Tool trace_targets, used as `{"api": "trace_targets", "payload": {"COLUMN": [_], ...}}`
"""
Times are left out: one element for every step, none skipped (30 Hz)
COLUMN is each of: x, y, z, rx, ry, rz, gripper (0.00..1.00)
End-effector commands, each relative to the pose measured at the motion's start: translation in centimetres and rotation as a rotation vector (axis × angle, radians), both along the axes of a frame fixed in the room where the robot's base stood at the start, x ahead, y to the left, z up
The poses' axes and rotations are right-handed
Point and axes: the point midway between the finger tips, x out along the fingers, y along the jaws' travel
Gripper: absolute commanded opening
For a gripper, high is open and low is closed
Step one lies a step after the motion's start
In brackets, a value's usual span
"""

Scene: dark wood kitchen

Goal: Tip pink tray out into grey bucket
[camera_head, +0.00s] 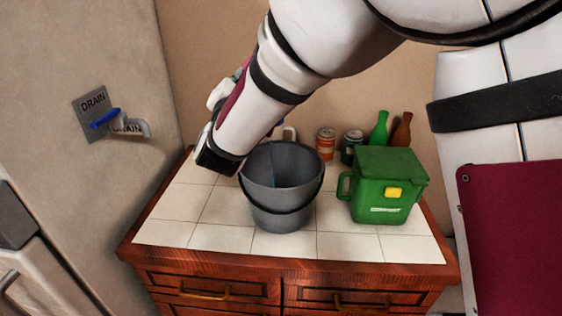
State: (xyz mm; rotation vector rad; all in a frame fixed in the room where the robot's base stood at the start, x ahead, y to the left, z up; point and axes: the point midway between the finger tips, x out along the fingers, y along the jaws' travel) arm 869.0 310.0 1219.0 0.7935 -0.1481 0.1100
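The grey bucket (280,212) stands upright on the white tiled counter top, left of the green box. Its mouth faces up, and the part of its inside that I can see looks empty. My arm reaches down from the top, and its dark end with my gripper (217,158) is just left of the bucket's rim, above the counter. The fingers cannot be made out, so I cannot tell whether they are open or hold something. I cannot make out a pink tray; the arm may hide it.
A green lidded box (382,190) stands right of the bucket. Behind are an orange can (325,145), a dark can (351,147), a green bottle (379,130) and a brown bottle (402,131). A wall with a blue-handled drain valve (106,118) rises at left. The counter's front left is clear.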

Motion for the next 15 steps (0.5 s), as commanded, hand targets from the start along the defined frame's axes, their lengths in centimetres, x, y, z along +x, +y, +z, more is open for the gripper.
{"api": "trace_targets", "payload": {"x": [0.0,-0.1,-0.2,-0.2,-0.3,-0.4,-0.4,-0.5,-0.6,-0.7,-0.7,-0.8,-0.9,-0.9,-1.0], "y": [-0.1,-0.2,-0.3,-0.4,-0.5,-0.6,-0.8,-0.9,-1.2,-1.3,-1.3,-1.4,-1.4,-1.4,-1.6], "z": [0.1,0.2,0.2,0.3,0.4,0.5,0.4,0.3,0.1,0.0,0.1,0.2,0.2,0.3,0.2], "rx": [0.005,0.011,0.019,0.027,0.035,0.048,0.059,0.070,0.086,0.095,0.101,0.104,0.107,0.110,0.116], "ry": [-0.005,-0.009,-0.014,-0.018,-0.024,-0.033,-0.038,-0.044,-0.054,-0.058,-0.063,-0.065,-0.067,-0.071,-0.074], "rz": [-0.001,0.000,0.001,0.001,0.002,0.001,0.002,0.002,0.002,0.003,0.003,0.004,0.003,0.005,0.005], "gripper": [0.00,0.00,0.00,0.00,0.00,0.00,0.00,0.00,0.00,0.00,0.00,0.00,0.00,0.00,0.00]}}
